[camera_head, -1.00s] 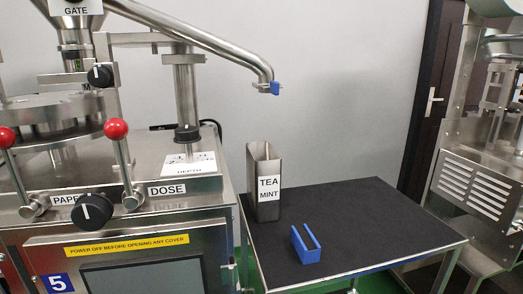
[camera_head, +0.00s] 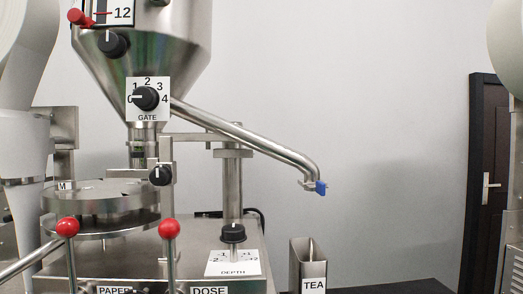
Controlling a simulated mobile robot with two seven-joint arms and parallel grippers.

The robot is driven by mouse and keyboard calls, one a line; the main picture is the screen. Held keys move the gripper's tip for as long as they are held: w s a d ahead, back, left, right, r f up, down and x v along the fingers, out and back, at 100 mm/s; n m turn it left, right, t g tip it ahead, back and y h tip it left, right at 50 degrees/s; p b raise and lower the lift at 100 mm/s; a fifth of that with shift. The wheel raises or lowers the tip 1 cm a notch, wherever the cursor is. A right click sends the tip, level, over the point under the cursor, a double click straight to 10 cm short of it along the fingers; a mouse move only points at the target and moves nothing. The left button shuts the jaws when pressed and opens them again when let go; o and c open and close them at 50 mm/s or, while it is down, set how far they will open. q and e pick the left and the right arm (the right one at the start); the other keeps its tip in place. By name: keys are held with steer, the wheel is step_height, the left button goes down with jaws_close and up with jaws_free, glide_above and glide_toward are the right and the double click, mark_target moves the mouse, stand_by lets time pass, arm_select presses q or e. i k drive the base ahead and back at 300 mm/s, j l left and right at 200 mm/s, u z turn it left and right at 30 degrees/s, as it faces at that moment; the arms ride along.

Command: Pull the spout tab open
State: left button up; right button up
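The spout tab (camera_head: 320,188) is a small blue piece at the lower end of the slanted steel spout pipe (camera_head: 255,142). The pipe runs down to the right from the hopper's gate. The tab sits at the pipe's mouth, above and slightly right of the metal tin labelled TEA (camera_head: 313,285). Whether the tab is open or closed is too small to tell. Neither of my grippers is in view.
The steel hopper (camera_head: 145,68) with a gate dial (camera_head: 145,98) stands left of the spout. Two red-knobbed levers and a depth dial (camera_head: 233,233) are below. The dark table (camera_head: 395,287) shows only at the bottom edge. The space right of the spout is clear.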

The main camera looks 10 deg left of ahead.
mark_target(319, 187)
steer(key=i+l+u, duration=0.1)
steer(key=l, duration=0.2)
steer(key=i+l+u, duration=0.1)
steer(key=i+l, duration=0.25)
steer(key=l, duration=0.3)
steer(key=i+l+u, duration=0.15)
steer(key=l, duration=0.15)
steer(key=i+l+u, duration=0.1)
steer(key=l, duration=0.25)
